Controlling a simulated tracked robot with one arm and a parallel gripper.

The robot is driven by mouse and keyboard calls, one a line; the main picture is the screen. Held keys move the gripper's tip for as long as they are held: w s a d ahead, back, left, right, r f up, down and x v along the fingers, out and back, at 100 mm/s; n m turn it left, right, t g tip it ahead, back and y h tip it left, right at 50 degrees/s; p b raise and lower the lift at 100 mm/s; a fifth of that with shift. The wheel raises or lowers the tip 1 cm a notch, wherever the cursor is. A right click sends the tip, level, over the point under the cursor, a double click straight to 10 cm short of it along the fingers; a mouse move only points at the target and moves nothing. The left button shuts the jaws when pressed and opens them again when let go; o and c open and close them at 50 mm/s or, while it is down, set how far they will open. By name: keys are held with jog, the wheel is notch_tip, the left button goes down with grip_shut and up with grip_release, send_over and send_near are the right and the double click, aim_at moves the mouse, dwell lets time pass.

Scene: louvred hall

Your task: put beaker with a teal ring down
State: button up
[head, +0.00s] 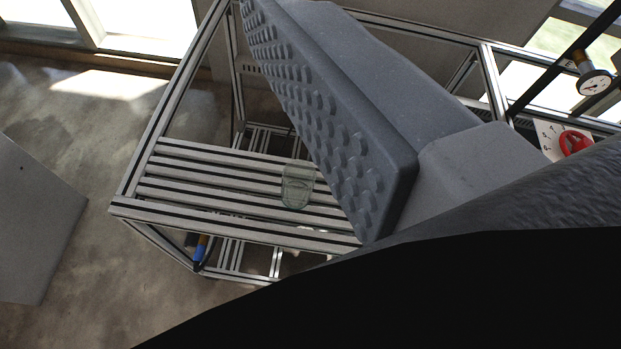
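A clear glass beaker (297,187) with a faint greenish tint stands on the slatted metal top of a frame, in the middle of the head view. I cannot make out a teal ring on it for certain. One large grey finger of my gripper (325,115), with a bumpy pad, crosses the view just right of the beaker. The pad is bare, with nothing pressed against it, and the other finger is not clearly seen. The beaker appears apart from the pad, though their depth is hard to judge.
The slatted frame (215,180) has bare slats left of the beaker and metal posts around it. A gauge (593,82) and a red knob (574,142) are at the right. A blue-handled item (200,249) shows below the slats. A grey panel (35,225) is at the left.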

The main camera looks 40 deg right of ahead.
jog(key=w+d+f+m+g+h, duration=0.1)
jog(key=w+d+f, duration=0.25)
jog(key=f, duration=0.35)
jog(key=w+d+f+h, duration=0.1)
jog(key=w+d+f, duration=0.25)
jog(key=f, duration=0.35)
jog(key=b, duration=0.3)
send_near(295, 167)
jog(key=w, duration=0.1)
jog(key=w+d, duration=0.1)
jog(key=w+f+g, duration=0.1)
jog(key=shift+w+d+m+y, duration=0.2)
jog(key=shift+w+m+y, duration=0.1)
jog(key=shift+y, duration=0.1)
jog(key=shift+x, duration=2)
jog(key=shift+w+f, duration=0.1)
jog(key=shift+w, duration=0.55)
jog(key=c, duration=1.1)
jog(key=shift+c, duration=0.2)
